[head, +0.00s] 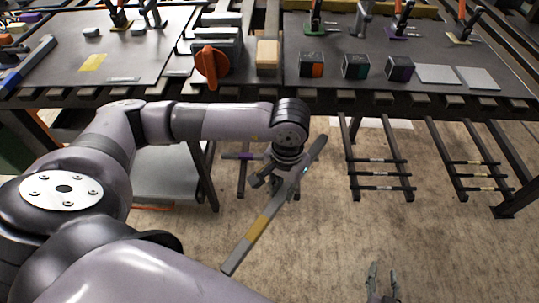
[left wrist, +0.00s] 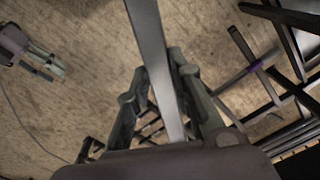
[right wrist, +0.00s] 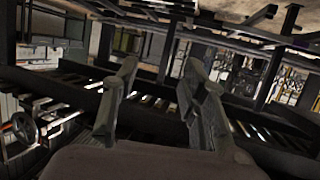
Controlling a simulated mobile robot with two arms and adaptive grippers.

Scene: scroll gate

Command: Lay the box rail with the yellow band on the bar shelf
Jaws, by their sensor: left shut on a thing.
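The grey box rail with the yellow band (head: 256,228) slants across the head view, its near end low and its far end up by the table. My left gripper (head: 290,180) is shut on it beyond the band. In the left wrist view the rail (left wrist: 153,55) runs between the fingers (left wrist: 165,105). Racks of dark bars hang below the table: one with pale marks (head: 380,174), one with yellowish marks (head: 480,175) and one partly hidden with a purple mark (head: 240,157). I cannot tell which is the bar shelf. My right gripper (head: 382,283) is open and empty (right wrist: 160,105).
The dark worktable (head: 420,90) runs across the back, bearing several coloured blocks, an orange knob (head: 211,66) and upright levers. A grey low platform (head: 170,172) stands under its left part. The carpet floor (head: 330,235) is clear in front of the racks.

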